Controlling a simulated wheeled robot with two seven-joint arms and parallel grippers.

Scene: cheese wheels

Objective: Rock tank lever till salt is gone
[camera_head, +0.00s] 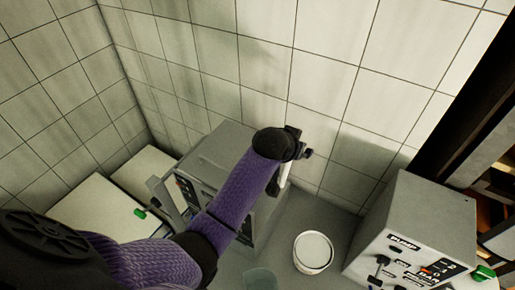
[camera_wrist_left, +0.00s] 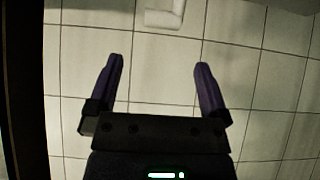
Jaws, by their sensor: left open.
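My left arm crosses the head view, its gripper (camera_head: 298,146) at the end of a purple sleeve, in front of the tiled wall. In the left wrist view the gripper (camera_wrist_left: 160,85) is open, its two dark fingers wide apart with only tiles between them. A pale fitting (camera_wrist_left: 165,14) shows beyond the fingertips at the top. A grey tank-like box (camera_head: 215,150) stands behind my forearm, which hides much of its front. I cannot make out the lever or any salt for sure. My right gripper is not in view.
A grey box (camera_head: 432,210) with switches and labels reading PUMP and BAR stands at the right. A white round bucket (camera_head: 313,252) is on the grey surface between the boxes. Pale low blocks (camera_head: 100,215) lie at the left. Tiled walls close off the back.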

